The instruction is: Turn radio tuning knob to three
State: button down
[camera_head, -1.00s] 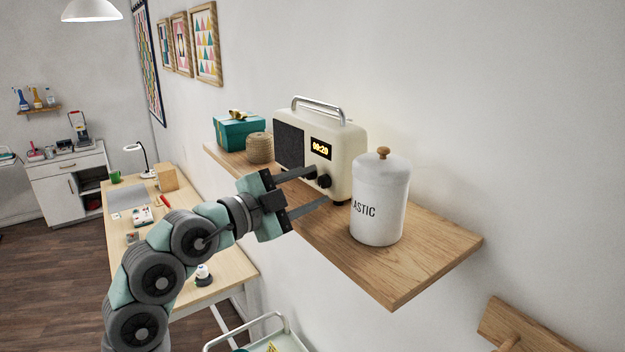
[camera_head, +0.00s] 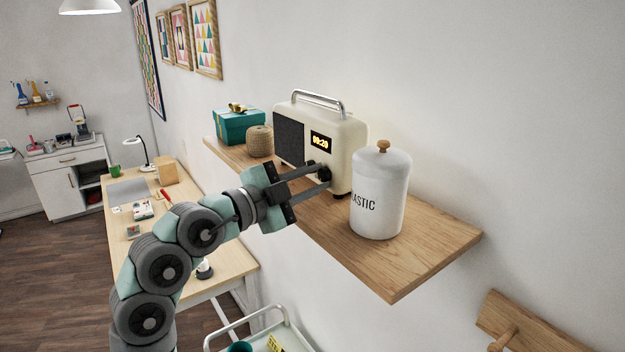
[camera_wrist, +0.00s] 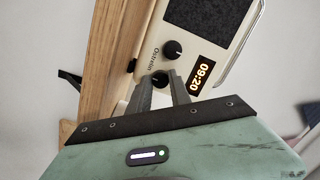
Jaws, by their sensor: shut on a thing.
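The cream radio (camera_head: 345,150) stands on the wooden shelf, with a dark speaker, a lit display reading 09:20 and two black knobs below it. In the wrist view the radio (camera_wrist: 212,55) appears turned on its side. The knob farther from the speaker (camera_wrist: 160,79) sits between my fingertips; the other knob (camera_wrist: 172,52), with a white pointer mark, is free beside them. My gripper (camera_head: 323,174) is shut on the farther knob, and its fingers also show in the wrist view (camera_wrist: 161,77). The held knob's pointer and any scale numbers are unreadable.
A white canister (camera_head: 379,200) with a wooden lid knob stands close to the right of the radio. A twine ball (camera_head: 259,141) and a teal gift box (camera_head: 238,127) are to its left. The shelf (camera_head: 430,250) is clear at its right end.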

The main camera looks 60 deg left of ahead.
jog(key=shift+f+b, duration=0.15)
jog(key=shift+b, duration=0.5)
jog(key=shift+f+b, duration=0.15)
jog(key=shift+b, duration=0.55)
jog(key=m+b, duration=0.1)
jog(key=b, duration=0.1)
jog(key=shift+b, duration=0.95)
jog(key=shift+r, duration=0.35)
jog(key=c, duration=1.2)
grip_release()
